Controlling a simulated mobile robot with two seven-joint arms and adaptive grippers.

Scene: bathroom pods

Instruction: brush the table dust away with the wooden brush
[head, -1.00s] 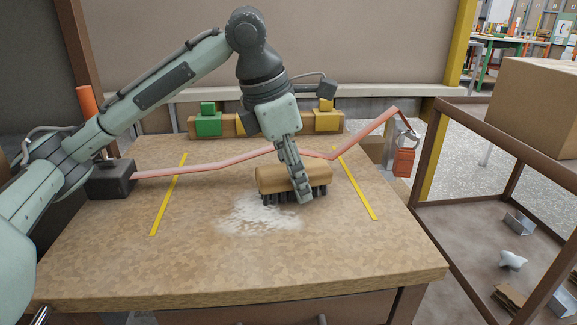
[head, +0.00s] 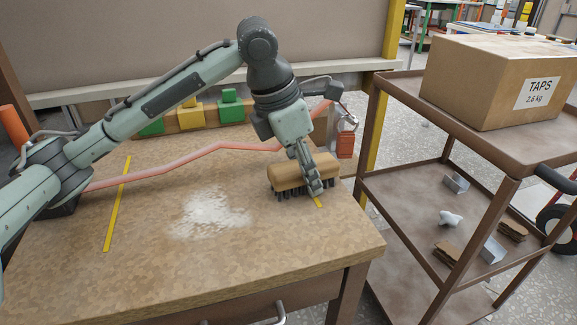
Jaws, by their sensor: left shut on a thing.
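The wooden brush (head: 290,171) has a tan block and dark bristles. My left gripper (head: 315,185) is shut on its right part and holds it level at the right side of the table (head: 130,273), over the right yellow strip. The bristles appear at or just above the tabletop; I cannot tell if they touch. A pale patch of dust (head: 208,212) lies on the table left of the brush, between the two yellow strips. My right gripper is not in view.
A pink hose (head: 215,150) runs across the table behind the brush. Green and yellow blocks (head: 191,113) stand at the back edge. A brown cart (head: 400,200) at the right carries a cardboard box (head: 490,75) marked TAPS, with scraps on its lower shelf.

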